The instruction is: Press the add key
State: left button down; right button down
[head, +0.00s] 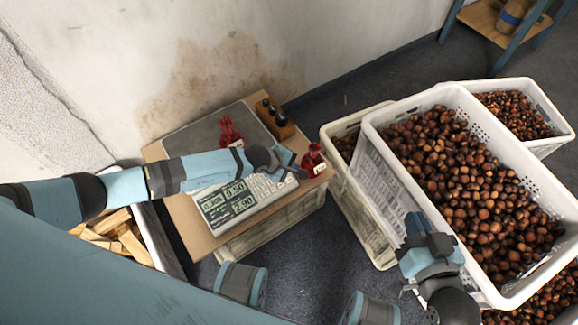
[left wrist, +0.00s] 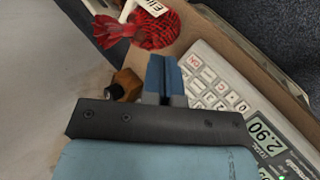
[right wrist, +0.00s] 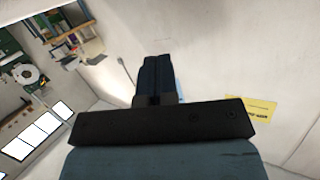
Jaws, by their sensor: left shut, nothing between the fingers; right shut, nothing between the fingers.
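The left wrist view shows the pale keys (left wrist: 215,95), some with red marks; I cannot tell which is the add key. My left gripper (head: 288,160) is shut and empty, over the far edge of the keypad; its fingertips (left wrist: 166,70) appear beside the keys, contact unclear. My right gripper (head: 420,228) is shut and empty by the large chestnut crate.
Red net bags stand at the table's right corner (head: 312,160) and behind my left arm (head: 228,132). A wooden block of dark weights (head: 275,120) sits at the back. White crates of chestnuts (head: 372,130) fill the right. A wood-filled box (head: 160,240) stands left.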

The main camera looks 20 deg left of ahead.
pick_arm(q)
jog(key=shift+w+a, duration=0.15)
jog(key=shift+a, duration=0.05)
jog(key=shift+f, duration=0.1)
